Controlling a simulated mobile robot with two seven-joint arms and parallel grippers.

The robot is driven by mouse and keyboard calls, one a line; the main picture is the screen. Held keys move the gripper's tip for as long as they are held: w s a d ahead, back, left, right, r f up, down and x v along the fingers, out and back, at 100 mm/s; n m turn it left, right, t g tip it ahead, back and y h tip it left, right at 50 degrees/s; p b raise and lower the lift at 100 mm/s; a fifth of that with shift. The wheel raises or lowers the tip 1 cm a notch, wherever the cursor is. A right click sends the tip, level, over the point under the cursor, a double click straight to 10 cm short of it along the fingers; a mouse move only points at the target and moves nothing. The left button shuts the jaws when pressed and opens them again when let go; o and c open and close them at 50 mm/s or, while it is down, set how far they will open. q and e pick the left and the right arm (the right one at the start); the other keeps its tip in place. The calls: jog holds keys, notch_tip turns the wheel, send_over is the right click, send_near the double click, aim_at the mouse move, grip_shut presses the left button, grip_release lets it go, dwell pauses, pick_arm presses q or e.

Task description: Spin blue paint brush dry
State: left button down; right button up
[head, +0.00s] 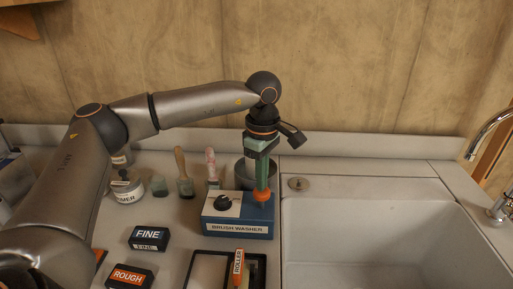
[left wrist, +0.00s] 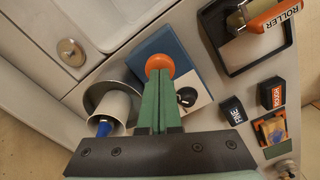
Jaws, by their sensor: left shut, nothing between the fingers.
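The blue brush washer (head: 237,229) stands on the counter with a black dial on its pale top plate. An orange round knob (head: 263,195) rises from its right side; it also shows in the left wrist view (left wrist: 160,61). My left gripper (head: 262,185) points down, shut and empty, its green fingertips at the knob and seemingly touching it. Behind the washer is a grey pot (head: 243,172), partly hidden by my gripper. In the left wrist view the pot (left wrist: 90,96) has a pale cylinder (left wrist: 108,108) in it with a blue tip (left wrist: 103,129), perhaps the blue brush. My right gripper is out of view.
Several brushes (head: 183,172) stand at the back left near a round timer (head: 127,188). FINE (head: 149,238) and ROUGH (head: 130,277) blocks and a black tray (head: 205,270) with a roller (head: 238,268) lie in front. An empty sink (head: 390,220) with a tap is at right.

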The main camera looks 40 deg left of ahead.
pick_arm(q)
jog(key=shift+f, duration=0.15)
jog(key=shift+f+b, duration=1.15)
jog(key=shift+f, duration=0.45)
jog(key=shift+r+p, duration=1.45)
jog(key=shift+r, duration=0.4)
jog(key=shift+f, duration=0.1)
jog(key=shift+f+b, duration=1.25)
jog(key=shift+f, duration=0.5)
jog(key=shift+r+p, duration=0.5)
jog(key=shift+r, duration=0.1)
jog(key=shift+r+p, duration=0.9)
jog(key=shift+r, duration=0.4)
